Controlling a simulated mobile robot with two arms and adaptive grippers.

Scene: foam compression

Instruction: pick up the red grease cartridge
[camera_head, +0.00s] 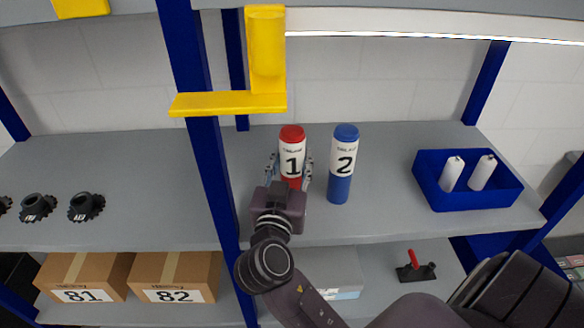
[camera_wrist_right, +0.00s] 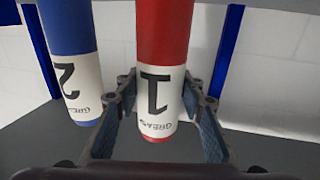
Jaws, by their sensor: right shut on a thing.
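The red grease cartridge (camera_head: 292,134) stands upright on the grey shelf, with a white label marked 1. My right gripper (camera_head: 291,163) reaches it from the front and is shut on it, one finger on each side. In the right wrist view the red cartridge (camera_wrist_right: 163,40) appears upside down between the fingers of the right gripper (camera_wrist_right: 160,92). The gripper hides its lower part in the head view. My left gripper is in neither view.
A blue cartridge (camera_head: 345,134) marked 2 stands close to the right of the red one. A blue bin (camera_head: 470,200) with white bottles is farther right. A blue post (camera_head: 205,150) and yellow bracket (camera_head: 228,104) are left of the gripper.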

